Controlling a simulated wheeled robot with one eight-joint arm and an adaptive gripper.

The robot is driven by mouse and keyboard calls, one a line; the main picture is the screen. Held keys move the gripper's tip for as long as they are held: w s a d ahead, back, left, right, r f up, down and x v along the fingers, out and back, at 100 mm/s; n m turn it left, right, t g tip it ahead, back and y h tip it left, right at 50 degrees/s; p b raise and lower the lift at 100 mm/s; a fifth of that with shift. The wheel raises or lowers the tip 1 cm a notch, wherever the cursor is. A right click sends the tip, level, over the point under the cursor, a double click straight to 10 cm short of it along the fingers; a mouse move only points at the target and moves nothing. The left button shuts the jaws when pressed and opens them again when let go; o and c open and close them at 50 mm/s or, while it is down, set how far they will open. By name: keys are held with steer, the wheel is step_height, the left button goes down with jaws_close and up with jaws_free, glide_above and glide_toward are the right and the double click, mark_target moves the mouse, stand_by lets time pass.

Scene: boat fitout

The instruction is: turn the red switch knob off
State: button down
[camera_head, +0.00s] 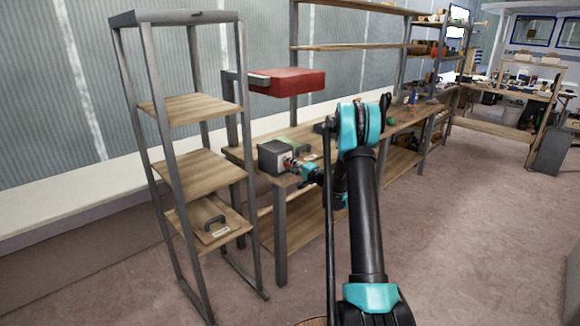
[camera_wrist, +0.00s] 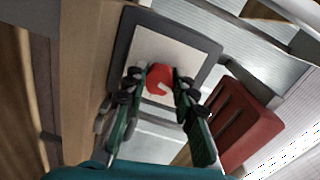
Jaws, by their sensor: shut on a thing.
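The red switch knob (camera_wrist: 159,79) sits on the pale face of a dark-framed switch box (camera_wrist: 187,55) in the wrist view. My gripper (camera_wrist: 158,84) has one finger on each side of the knob and is shut on it. In the head view the switch box (camera_head: 273,156) stands on the workbench, and my gripper (camera_head: 296,166) reaches its front face. The knob is mostly hidden there by the fingers. A pale mark shows on the knob's lower right; I cannot tell its on or off position.
A red box-like object (camera_head: 287,81) is above the bench and also shows in the wrist view (camera_wrist: 240,122). A shelf rack (camera_head: 187,163) stands left of the wooden workbench (camera_head: 400,122).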

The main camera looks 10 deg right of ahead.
steer(key=shift+f+n, duration=0.1)
steer(key=shift+n, duration=1.3)
steer(key=c, duration=1.2)
jaws_free()
steer(key=v, duration=1.2)
steer(key=shift+s+a+f, duration=0.1)
